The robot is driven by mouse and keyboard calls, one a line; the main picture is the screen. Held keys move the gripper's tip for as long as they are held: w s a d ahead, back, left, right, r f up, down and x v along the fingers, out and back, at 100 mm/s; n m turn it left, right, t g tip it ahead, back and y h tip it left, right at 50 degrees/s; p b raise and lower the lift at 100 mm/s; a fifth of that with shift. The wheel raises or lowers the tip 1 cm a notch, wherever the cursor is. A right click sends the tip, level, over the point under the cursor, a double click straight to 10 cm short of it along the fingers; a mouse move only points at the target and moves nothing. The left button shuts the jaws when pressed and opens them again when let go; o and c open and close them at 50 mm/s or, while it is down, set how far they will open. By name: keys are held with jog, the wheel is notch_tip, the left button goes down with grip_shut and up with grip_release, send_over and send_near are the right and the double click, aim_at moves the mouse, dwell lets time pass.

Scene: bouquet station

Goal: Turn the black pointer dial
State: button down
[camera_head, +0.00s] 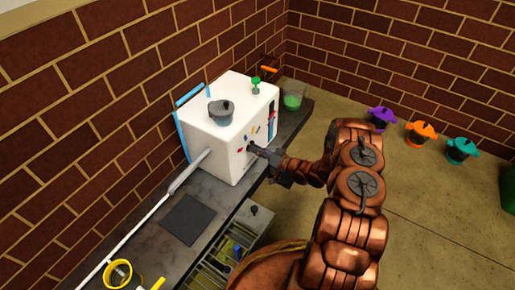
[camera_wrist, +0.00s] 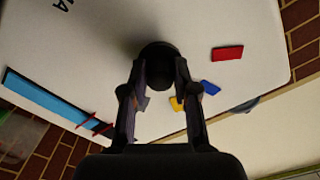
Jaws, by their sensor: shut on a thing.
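The black dial (camera_wrist: 158,66) is a round dark knob on the front of a white box (camera_head: 215,140). In the wrist view my gripper (camera_wrist: 156,80) has a finger on each side of the dial and is shut on it. The dial's pointer cannot be made out; the fingers and shadow cover part of it. In the head view my gripper (camera_head: 257,151) reaches the box's front face from the right, and the dial is hidden behind it.
Red (camera_wrist: 227,53), blue (camera_wrist: 210,87) and yellow (camera_wrist: 177,104) pieces sit beside the dial. A grey pot (camera_head: 221,112) stands on the box. A beaker with green contents (camera_head: 293,98) stands behind it. A dark mat (camera_head: 187,220) lies on the counter.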

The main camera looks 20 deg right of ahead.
jog(key=shift+w+a+r, duration=0.15)
jog(key=shift+w, duration=0.05)
dwell(0.4)
jog(key=c, duration=0.9)
grip_release()
jog(key=shift+s, duration=0.1)
jog(key=v, duration=1.2)
